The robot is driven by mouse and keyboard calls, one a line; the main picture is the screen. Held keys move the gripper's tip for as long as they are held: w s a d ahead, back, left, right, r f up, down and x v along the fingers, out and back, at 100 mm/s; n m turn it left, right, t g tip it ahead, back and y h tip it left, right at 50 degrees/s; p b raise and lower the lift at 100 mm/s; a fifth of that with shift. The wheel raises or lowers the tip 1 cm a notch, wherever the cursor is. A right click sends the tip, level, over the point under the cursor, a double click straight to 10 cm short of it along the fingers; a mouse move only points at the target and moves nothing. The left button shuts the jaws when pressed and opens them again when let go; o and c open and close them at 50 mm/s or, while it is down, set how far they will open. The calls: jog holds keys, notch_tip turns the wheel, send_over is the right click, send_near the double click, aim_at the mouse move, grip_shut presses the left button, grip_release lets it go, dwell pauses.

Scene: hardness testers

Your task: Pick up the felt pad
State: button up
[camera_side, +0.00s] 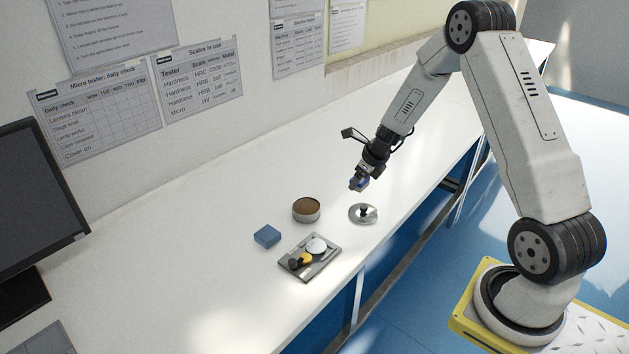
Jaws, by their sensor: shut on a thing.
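My gripper (359,184) is above the bench, over the round metal lid (363,214). It is shut on a small bluish thing at its fingertips, too small here to identify for certain as the felt pad. The lid, with a dark knob, lies on the bench below, apart from the gripper. An open round tin (306,210) with a brown inside stands to the left of the lid. A blue block (267,237) lies farther left. No thing on the bench can be clearly identified as the felt pad.
A grey tray (326,266) nearer the bench's front edge holds a pale round piece (316,246) and a yellow and black item (301,260). A monitor (35,205) stands at the far left. The white bench (190,235) is clear between the monitor and the blue block.

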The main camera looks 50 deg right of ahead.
jog(key=shift+s+a+r, duration=0.2)
jog(key=shift+s+r, duration=0.05)
jog(key=shift+s, duration=0.25)
jog(key=o, duration=0.5)
jog(key=c, duration=0.3)
